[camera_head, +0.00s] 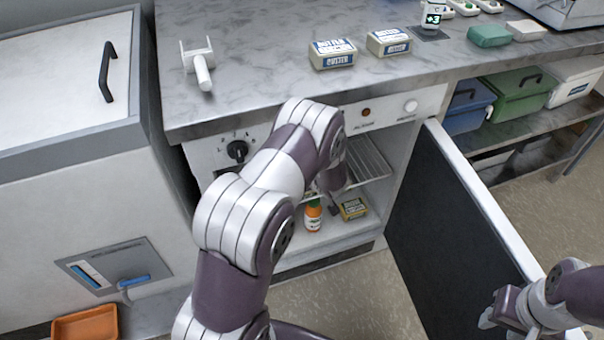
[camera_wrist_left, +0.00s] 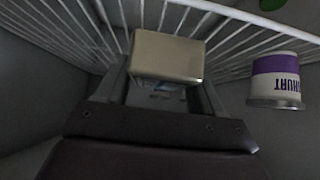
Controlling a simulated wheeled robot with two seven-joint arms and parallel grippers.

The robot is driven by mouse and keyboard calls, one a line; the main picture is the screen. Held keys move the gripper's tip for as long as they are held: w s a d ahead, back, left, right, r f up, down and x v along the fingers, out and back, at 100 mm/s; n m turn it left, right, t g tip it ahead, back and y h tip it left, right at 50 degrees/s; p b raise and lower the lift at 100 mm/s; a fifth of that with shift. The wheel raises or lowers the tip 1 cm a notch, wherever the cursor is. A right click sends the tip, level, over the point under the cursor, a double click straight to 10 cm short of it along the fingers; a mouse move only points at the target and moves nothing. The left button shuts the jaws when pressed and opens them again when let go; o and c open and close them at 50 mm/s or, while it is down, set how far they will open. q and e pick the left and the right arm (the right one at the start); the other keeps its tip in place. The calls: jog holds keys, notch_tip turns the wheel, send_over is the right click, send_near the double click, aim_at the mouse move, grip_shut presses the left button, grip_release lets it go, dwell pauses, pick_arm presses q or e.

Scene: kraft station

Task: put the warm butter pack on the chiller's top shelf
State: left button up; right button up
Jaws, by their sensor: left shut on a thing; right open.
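The butter pack (camera_wrist_left: 167,57), a pale beige block, is between the fingers of my left gripper (camera_wrist_left: 164,88), which is shut on it. In the left wrist view the picture is upside down, and the pack is close over the wire shelf (camera_wrist_left: 75,32); I cannot tell whether they touch. In the head view my left arm reaches into the open chiller (camera_head: 398,190) and hides the pack and most of the gripper. Part of the chiller's wire top shelf (camera_head: 368,162) shows beside the arm. My right gripper (camera_head: 492,316) is open and empty, near the chiller door (camera_head: 450,225).
A yoghurt cup (camera_wrist_left: 275,80) stands on the wire shelf beside the pack. Two butter packs (camera_head: 333,54) (camera_head: 389,42) sit on the counter (camera_head: 260,70). The door is open to the right.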

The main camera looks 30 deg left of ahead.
pick_arm(q)
jog(key=w+a, duration=0.2)
jog(key=shift+w+a, duration=0.1)
jog(key=shift+a, duration=0.2)
jog(key=shift+w+a+f, duration=0.15)
jog(key=shift+w+a, duration=0.05)
notch_tip(320, 180, down, 3)
jog(key=shift+f+b, duration=0.2)
jog(key=shift+b, duration=0.95)
jog(key=shift+r, duration=0.15)
jog(key=o, duration=1.3)
